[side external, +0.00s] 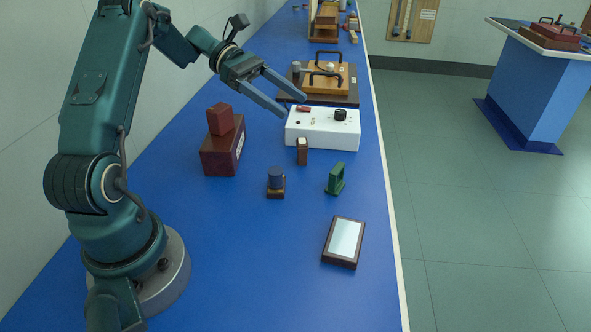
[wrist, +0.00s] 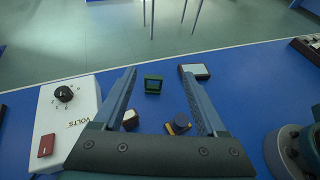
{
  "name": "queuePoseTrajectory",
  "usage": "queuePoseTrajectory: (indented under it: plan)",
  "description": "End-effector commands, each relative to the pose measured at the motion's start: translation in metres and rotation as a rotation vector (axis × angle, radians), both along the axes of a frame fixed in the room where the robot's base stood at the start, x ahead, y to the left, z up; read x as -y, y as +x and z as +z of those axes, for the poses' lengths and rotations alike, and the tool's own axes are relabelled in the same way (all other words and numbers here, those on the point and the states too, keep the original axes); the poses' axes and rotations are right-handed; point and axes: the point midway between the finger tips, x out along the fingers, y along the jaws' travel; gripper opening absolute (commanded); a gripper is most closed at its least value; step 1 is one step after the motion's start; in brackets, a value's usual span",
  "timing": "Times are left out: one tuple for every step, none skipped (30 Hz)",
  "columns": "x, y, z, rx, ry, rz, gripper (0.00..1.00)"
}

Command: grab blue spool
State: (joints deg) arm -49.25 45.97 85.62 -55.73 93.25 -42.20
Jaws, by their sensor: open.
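The blue spool (side external: 275,175) is a short dark-blue cylinder standing on a small brown wooden base (side external: 275,191) in the middle of the blue bench. In the wrist view the spool (wrist: 181,122) shows low in the picture, just inside the right finger. My gripper (side external: 296,107) is open and empty, raised above the bench beyond the spool, near the white box. In the wrist view my gripper (wrist: 160,73) has its two fingers spread wide. The spool is apart from both fingers.
A white control box (side external: 322,128) with a dark knob stands behind. A small brown-and-white block (side external: 302,151), a green frame (side external: 335,178) and a framed glass plate (side external: 343,241) are to the spool's right. A dark red box (side external: 222,153) stands left. Bench in front is clear.

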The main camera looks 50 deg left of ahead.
Motion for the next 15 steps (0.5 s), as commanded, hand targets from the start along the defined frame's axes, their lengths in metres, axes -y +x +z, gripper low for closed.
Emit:
queuePoseTrajectory:
  plan:
    - [0.0, 0.0, 0.016, 0.009, 0.008, -0.001, 0.74]
    - [0.0, 0.001, 0.027, 0.011, 0.011, 0.0, 0.74]
    - [0.006, -0.001, 0.033, 0.008, 0.023, -0.032, 0.74]
    - [0.018, -0.005, 0.024, 0.011, 0.053, -0.102, 0.74]
    - [0.027, -0.01, 0.019, 0.018, 0.084, -0.164, 0.74]
    - [0.039, -0.016, 0.012, 0.03, 0.124, -0.249, 0.74]
    - [0.047, -0.021, 0.007, 0.04, 0.154, -0.314, 0.74]
    - [0.054, -0.027, 0.002, 0.052, 0.183, -0.382, 0.74]
    - [0.063, -0.035, -0.004, 0.067, 0.222, -0.476, 0.74]
    - [0.07, -0.042, -0.009, 0.081, 0.251, -0.551, 0.74]
    - [0.076, -0.049, -0.014, 0.096, 0.279, -0.632, 0.74]
    - [0.083, -0.06, -0.021, 0.118, 0.317, -0.746, 0.74]
    - [0.088, -0.068, -0.025, 0.138, 0.345, -0.839, 0.74]
    - [0.092, -0.076, -0.03, 0.157, 0.372, -0.939, 0.74]
    - [0.095, -0.088, -0.036, 0.187, 0.407, -1.083, 0.74]
